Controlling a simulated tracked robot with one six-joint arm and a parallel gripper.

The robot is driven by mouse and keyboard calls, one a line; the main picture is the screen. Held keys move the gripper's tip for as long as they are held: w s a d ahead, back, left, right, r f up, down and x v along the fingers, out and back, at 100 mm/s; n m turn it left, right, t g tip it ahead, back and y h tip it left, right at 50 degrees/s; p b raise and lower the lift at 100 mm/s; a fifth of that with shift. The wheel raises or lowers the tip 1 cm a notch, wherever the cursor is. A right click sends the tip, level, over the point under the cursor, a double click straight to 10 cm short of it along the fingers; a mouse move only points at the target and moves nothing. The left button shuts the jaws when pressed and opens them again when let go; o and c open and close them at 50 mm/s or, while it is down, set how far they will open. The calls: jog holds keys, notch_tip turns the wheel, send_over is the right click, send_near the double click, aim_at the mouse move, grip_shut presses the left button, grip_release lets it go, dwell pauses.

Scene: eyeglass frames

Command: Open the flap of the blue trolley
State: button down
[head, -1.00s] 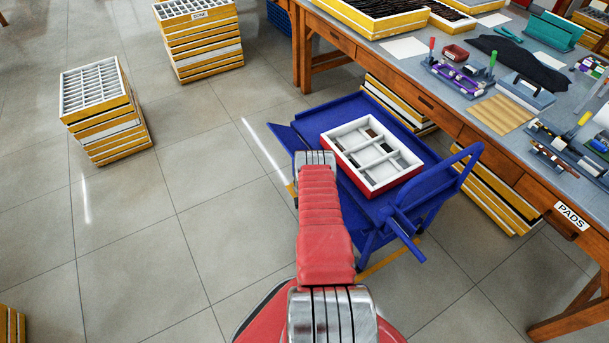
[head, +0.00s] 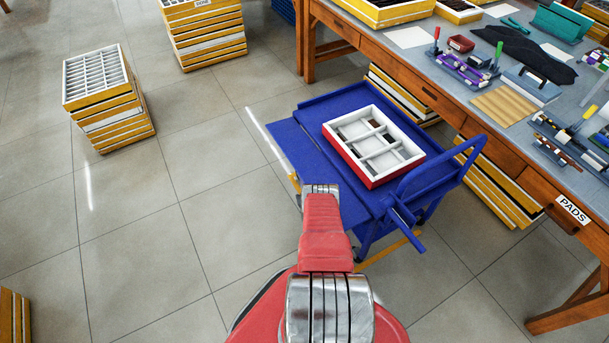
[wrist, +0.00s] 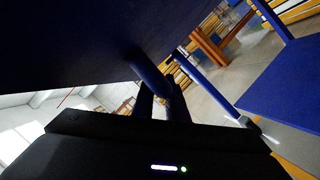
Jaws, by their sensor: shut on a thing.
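The blue trolley (head: 313,110) stands beside the workbench in the head view. Its flap (head: 293,150) sticks out from the left side and looks roughly level with the deck. In the wrist view the flap's dark blue underside (wrist: 70,45) fills the upper left. My gripper (wrist: 160,98) is under it, shut on a blue rod (wrist: 143,68) that joins the underside. In the head view my fingers are hidden beyond my red arm, near the flap's lower edge.
A white compartment tray (head: 393,167) with red sides sits on the trolley deck, and a blue push handle (head: 470,160) rises at the right. The workbench (head: 440,100) stands behind. Stacked yellow trays (head: 112,120) stand at left; floor between is clear.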

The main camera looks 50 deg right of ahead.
jog(key=shift+s+f, duration=0.15)
jog(key=shift+f, duration=0.05)
jog(key=c, duration=1.8)
grip_release()
jog(key=shift+r, duration=0.1)
jog(key=shift+o, duration=0.2)
jog(key=shift+s+a, duration=0.35)
jog(key=r+v, duration=0.2)
jog(key=v, duration=1.3)
jog(key=shift+s+a, duration=0.35)
jog(key=shift+s, duration=0.05)
